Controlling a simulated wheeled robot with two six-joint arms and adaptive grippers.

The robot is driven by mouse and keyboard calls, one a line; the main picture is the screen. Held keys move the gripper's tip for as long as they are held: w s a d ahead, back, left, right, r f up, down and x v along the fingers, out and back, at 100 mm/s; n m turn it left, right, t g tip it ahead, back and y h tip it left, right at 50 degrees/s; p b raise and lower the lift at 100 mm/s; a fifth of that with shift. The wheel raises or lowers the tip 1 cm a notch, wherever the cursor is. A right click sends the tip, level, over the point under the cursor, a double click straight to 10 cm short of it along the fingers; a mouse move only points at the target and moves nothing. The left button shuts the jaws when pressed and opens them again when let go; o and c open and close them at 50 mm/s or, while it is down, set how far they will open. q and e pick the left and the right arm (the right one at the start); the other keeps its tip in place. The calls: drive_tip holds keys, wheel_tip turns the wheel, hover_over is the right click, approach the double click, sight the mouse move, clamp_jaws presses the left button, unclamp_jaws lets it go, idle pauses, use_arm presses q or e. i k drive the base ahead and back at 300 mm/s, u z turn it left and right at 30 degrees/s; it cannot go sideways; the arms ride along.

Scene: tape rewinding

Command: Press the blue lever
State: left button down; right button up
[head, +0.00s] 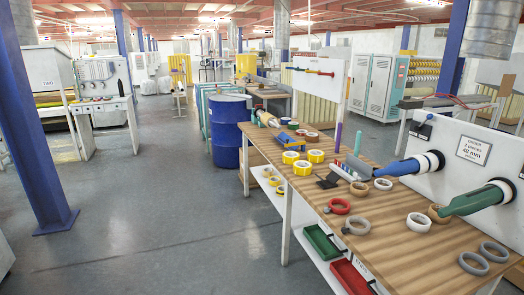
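A white panel (462,133) with a "48 mm" sign stands at the right end of the wooden workbench. A blue tapered handle-like part (400,167) sticks out of it to the left, with a white and black ring at its base. A similar green tapered part (468,202) sticks out nearer to me. A small dark fitting with a bluish tip (429,117) sits at the panel's upper left. I cannot tell for sure which blue part is the lever. Neither of my grippers is in view, and nothing touches these parts.
The workbench (345,250) carries several tape rolls, with grey ones (473,262) near its front right. Red (350,277) and green (321,242) bins sit below its edge. A blue barrel (226,131) stands beyond. Open floor (150,235) lies to the left.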

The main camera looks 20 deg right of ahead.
sight(430, 116)
drive_tip(key=i, duration=1.95)
drive_tip(key=z, duration=2.8)
